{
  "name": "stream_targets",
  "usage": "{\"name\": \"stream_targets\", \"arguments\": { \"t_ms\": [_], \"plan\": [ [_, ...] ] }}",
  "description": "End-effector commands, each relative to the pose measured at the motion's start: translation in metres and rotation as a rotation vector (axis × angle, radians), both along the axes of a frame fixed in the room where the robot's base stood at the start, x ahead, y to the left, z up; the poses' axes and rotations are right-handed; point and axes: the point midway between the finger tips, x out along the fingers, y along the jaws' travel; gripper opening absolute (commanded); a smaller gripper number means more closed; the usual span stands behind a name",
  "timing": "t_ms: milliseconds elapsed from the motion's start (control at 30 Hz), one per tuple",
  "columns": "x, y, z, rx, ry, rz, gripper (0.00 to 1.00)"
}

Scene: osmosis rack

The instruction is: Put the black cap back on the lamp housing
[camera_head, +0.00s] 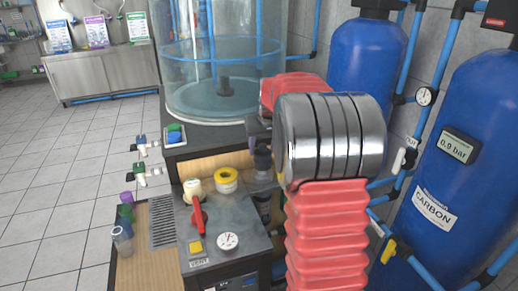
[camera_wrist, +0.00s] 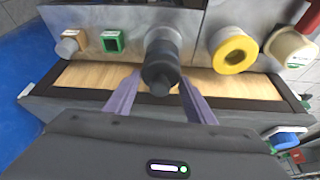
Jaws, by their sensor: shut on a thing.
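The black cap (camera_wrist: 160,72) is in the middle of the wrist view, between the two purple fingers of my gripper (camera_wrist: 160,84), which is shut on it. A grey round fitting (camera_wrist: 163,36), which looks like the lamp housing's end, is directly behind the cap and in line with it. I cannot tell whether the cap is seated on it or only close to it. In the head view a dark cylinder (camera_head: 262,158), apparently the cap, shows beside my arm; the fingers are largely hidden there.
A yellow ring (camera_wrist: 234,50) and a cream knob (camera_wrist: 291,46) stand right of the cap in the wrist view. A green square socket (camera_wrist: 112,42) is to its left. In the head view, a red-handled valve (camera_head: 198,215) and gauge (camera_head: 228,241) stand on the front panel.

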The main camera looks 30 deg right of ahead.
Motion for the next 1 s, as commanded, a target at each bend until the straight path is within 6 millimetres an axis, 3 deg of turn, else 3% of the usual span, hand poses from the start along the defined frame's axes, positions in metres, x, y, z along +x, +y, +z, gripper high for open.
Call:
{"name": "stream_targets", "arguments": {
  "t_ms": [1000],
  "plan": [
    [0.000, 0.000, -0.018, 0.000, 0.000, 0.000, 0.24]
  ]
}}
